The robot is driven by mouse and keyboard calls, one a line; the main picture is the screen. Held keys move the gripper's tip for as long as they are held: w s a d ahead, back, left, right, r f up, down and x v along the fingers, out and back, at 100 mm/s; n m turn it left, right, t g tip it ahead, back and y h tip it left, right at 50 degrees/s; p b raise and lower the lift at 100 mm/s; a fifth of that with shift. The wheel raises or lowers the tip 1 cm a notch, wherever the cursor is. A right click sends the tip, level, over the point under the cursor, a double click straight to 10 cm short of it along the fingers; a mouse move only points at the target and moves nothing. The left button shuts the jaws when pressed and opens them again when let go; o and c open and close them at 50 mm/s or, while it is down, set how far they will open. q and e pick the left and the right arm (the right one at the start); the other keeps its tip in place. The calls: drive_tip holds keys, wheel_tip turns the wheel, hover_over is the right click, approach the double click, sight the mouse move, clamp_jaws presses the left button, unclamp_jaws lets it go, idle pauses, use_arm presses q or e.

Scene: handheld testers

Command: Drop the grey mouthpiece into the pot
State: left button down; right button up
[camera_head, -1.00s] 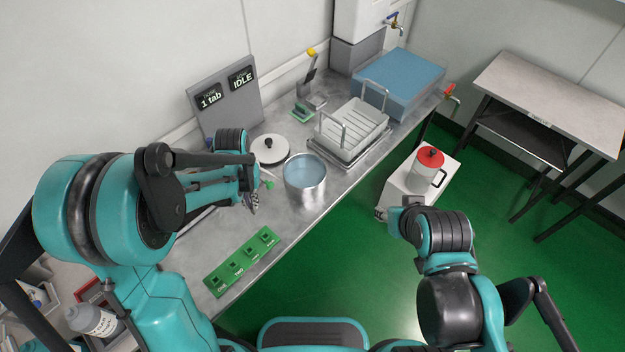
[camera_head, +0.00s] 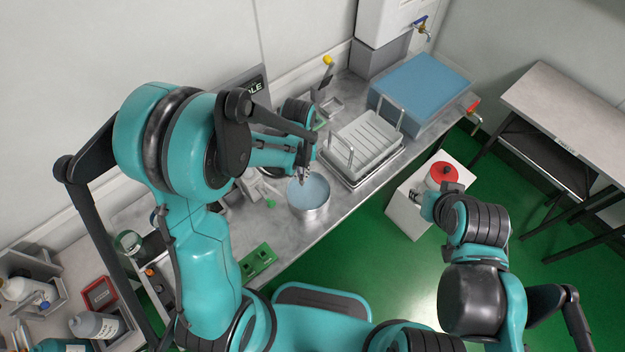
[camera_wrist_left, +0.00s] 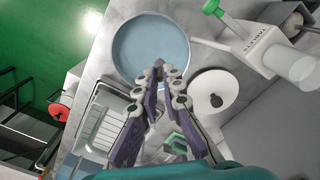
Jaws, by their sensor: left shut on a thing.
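The pot (camera_head: 309,207) is a round steel vessel of pale blue liquid on the metal bench; it also shows at the top of the left wrist view (camera_wrist_left: 116,62). My left gripper (camera_head: 304,178) is above the pot, at its back-left part in the head view. Its fingertips (camera_wrist_left: 159,66) are closed together over the pot's near rim and liquid in the left wrist view. A small grey piece, the mouthpiece (camera_wrist_left: 159,62), seems to be held between them, mostly hidden by the fingers. My right gripper (camera_head: 418,198) is beside the bench; its jaw state is unclear.
A white drying rack (camera_head: 362,145) stands right of the pot, before a blue-topped box (camera_head: 425,85).

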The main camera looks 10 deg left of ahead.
sight(302, 181)
use_arm(q)
drive_tip(key=shift+w+f, duration=0.1)
drive_tip(key=shift+w, duration=0.2)
drive_tip(key=shift+s+f+b, duration=0.15)
drive_tip(key=shift+f+b, duration=0.3)
drive_tip(key=shift+b, duration=0.05)
wheel_tip(302, 181, down, 4)
drive_tip(key=b, duration=0.3)
drive_tip(key=shift+f, duration=0.4)
drive_tip(key=c, duration=1.6)
unclamp_jaws()
drive_tip(key=shift+r, duration=0.15)
